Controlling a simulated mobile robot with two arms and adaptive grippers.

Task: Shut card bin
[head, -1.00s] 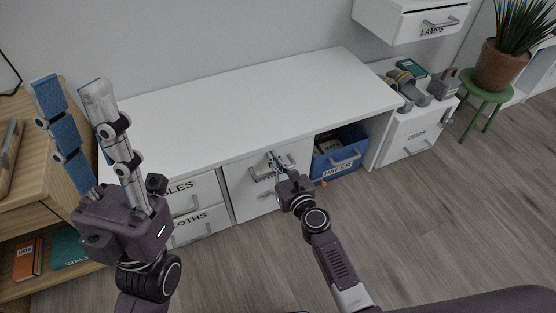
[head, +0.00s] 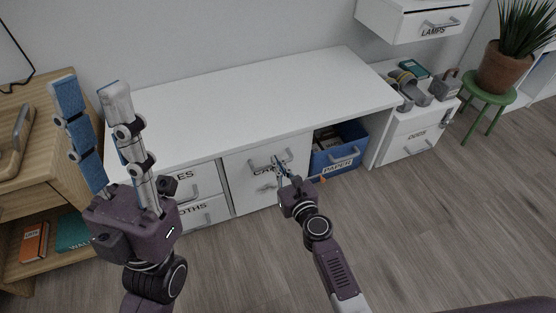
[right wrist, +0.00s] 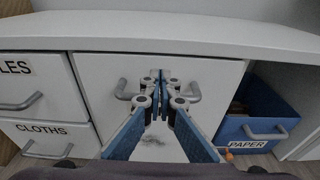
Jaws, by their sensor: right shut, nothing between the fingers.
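The card bin (head: 240,185) is the white front in the middle of the desk's lower row, with a grey bar handle (head: 258,165). Its label is partly hidden by my right gripper. The front also shows in the right wrist view (right wrist: 100,75) and looks about level with its neighbours; I cannot tell if a small gap is left. My right gripper (head: 279,163) is shut and empty, its fingertips (right wrist: 160,80) in front of the panel between the handle's ends. I cannot tell if they touch it. My left gripper (head: 90,86) is raised at the left, fingers apart, empty.
A blue paper bin (head: 338,161) stands right of the card bin. White drawers (right wrist: 40,88) are on its left. The desk top (head: 240,95) overhangs the front and is clear. A wooden shelf (head: 35,150) is at the left. Open floor lies at the right.

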